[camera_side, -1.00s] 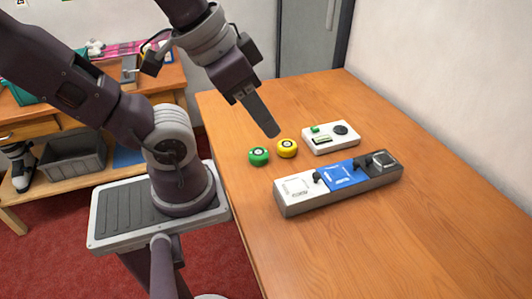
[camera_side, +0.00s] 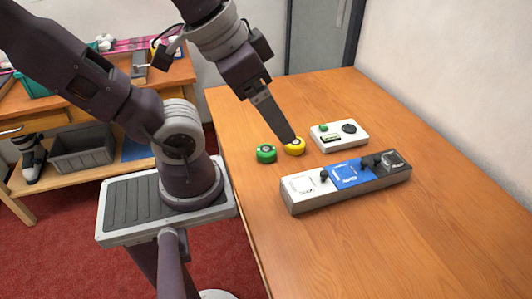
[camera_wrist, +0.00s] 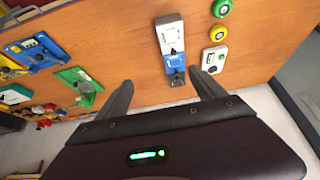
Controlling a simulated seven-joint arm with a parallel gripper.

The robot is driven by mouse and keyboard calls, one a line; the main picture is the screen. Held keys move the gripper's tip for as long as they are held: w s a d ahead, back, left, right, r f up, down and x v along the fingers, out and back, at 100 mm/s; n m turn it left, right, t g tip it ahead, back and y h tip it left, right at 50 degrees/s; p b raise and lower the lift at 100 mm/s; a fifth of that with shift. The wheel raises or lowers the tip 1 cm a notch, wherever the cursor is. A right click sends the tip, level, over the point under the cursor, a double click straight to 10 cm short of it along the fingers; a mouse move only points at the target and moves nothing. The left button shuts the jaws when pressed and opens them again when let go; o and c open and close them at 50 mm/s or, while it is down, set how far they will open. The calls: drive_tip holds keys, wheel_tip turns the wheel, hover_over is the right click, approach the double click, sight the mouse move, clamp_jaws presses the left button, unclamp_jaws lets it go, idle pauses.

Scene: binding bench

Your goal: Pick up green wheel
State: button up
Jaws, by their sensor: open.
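The green wheel (camera_side: 266,153) lies on the wooden table to the left of the yellow wheel (camera_side: 294,147). In the wrist view the green wheel (camera_wrist: 221,8) is at the top edge, above the yellow wheel (camera_wrist: 217,33). My gripper (camera_side: 289,138) is open, pointing down and right, its tip overlapping the yellow wheel's upper edge in the side view; I cannot tell if they touch. In the wrist view both fingers of my gripper (camera_wrist: 163,83) are apart with nothing held between them. The green wheel is clear of the fingers.
A white box with a green button and dark knob (camera_side: 339,135) stands right of the wheels. A long white, blue and grey unit (camera_side: 310,192) lies nearer the camera. The table's front right is bare. Several coloured boards (camera_wrist: 35,52) show at left in the wrist view.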

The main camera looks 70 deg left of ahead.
drive_tip(key=n+g, duration=0.6)
drive_tip(key=n, duration=0.8)
hover_over(266, 149)
drive_tip(key=f, duration=2)
drive_tip(key=shift+w+a+f, duration=0.2)
drive_tip(key=shift+a+f, duration=0.15)
drive_tip(key=shift+a, duration=0.05)
drive_tip(key=f, duration=0.7)
drive_tip(key=shift+s+d+f, duration=0.2)
drive_tip(key=shift+d+f, duration=0.05)
drive_tip(key=shift+d, duration=0.15)
drive_tip(key=c, duration=1.5)
